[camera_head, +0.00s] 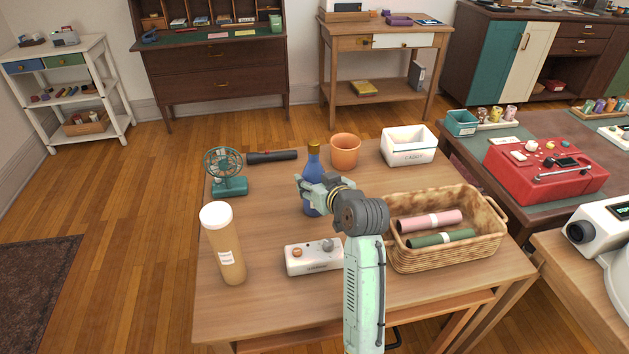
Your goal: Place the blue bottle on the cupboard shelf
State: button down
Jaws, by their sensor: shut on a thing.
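The blue bottle (312,167) has a yellowish neck and cap and is upright over the middle of the wooden table (240,290). My gripper (313,188) is shut on its body, reaching in from the right and hiding part of it. I cannot tell whether the bottle's base touches the table. A dark cupboard (487,60) with teal and cream doors stands at the back right. A dark open compartment with a small red item shows beside its cream door; its shelf is hard to make out.
Near the bottle are a green fan (228,172), a black flashlight (272,156), an orange pot (345,151), a white box (408,146), a tall tan container (223,243), a white device (311,258) and a wicker basket (447,254). A cluttered desk (480,170) stands between table and cupboard.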

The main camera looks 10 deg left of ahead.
jog(key=c, duration=0.8)
grip_release()
jog(key=shift+f, duration=0.1)
jog(key=shift+o, duration=0.2)
